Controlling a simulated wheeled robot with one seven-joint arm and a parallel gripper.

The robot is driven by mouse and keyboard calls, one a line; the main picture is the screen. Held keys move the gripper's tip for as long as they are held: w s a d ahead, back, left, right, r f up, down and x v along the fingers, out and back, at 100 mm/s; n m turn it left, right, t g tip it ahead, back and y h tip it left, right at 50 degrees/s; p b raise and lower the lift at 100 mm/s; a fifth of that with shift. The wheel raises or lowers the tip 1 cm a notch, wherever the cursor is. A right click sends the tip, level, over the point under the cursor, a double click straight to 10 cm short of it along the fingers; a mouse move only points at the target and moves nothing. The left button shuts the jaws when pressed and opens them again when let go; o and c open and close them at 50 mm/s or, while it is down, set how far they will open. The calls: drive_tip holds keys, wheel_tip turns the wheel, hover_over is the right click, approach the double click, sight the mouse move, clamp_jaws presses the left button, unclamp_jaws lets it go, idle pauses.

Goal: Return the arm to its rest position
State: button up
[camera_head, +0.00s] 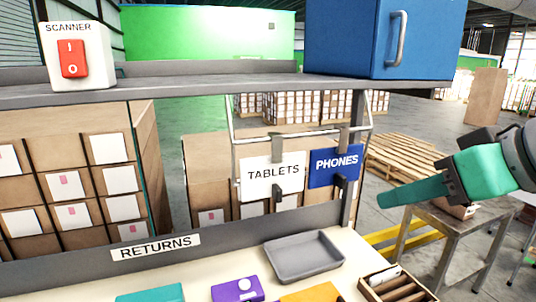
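My gripper (385,200) is at the right of the head view, on my arm that comes in from the right edge. Its teal fingers point left and slightly down, in the air in front of a grey side table. I see it side-on, so the gap between the fingers does not show. No held thing shows at its tip.
A cream counter below holds a grey tray (303,258), a purple box (237,290) and a divided wooden box (398,287). A shelf (220,88) carries a scanner box (78,55) and a blue cabinet (345,38). The side table (462,222) stands at right.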

drive_tip(key=w+a+f+m+t+y, duration=0.2)
drive_tip(key=w+f+t, duration=0.1)
drive_tip(key=w+f, duration=0.55)
drive_tip(key=w+a+f+m+t+y, duration=0.2)
drive_tip(key=w+f+m+t, duration=0.15)
drive_tip(key=w+f, duration=0.45)
drive_tip(key=s+a+f+m+t+h, duration=0.1)
drive_tip(key=s+a+f+m+h, duration=0.15)
drive_tip(key=f, duration=0.95)
drive_tip(key=s+a+f+m+t+h, duration=0.1)
drive_tip(key=a+f+m+t+h, duration=0.2)
drive_tip(key=f, duration=0.8)
drive_tip(key=s+a+f+g+h, duration=0.2)
drive_tip(key=s+a+f, duration=0.2)
drive_tip(key=s+f, duration=0.45)
drive_tip(key=s+a+f+g+h, duration=0.2)
drive_tip(key=s+a+f, duration=0.2)
drive_tip(key=s+f, duration=0.5)
drive_tip(key=s+a+r+n, duration=0.1)
drive_tip(key=s+n, duration=0.2)
drive_tip(key=s, duration=0.8)
drive_tip(key=s+a+n+y, duration=0.1)
drive_tip(key=s+n, duration=0.3)
drive_tip(key=s, duration=0.7)
drive_tip(key=shift+a+r, duration=0.35)
drive_tip(key=shift+a, duration=0.1)
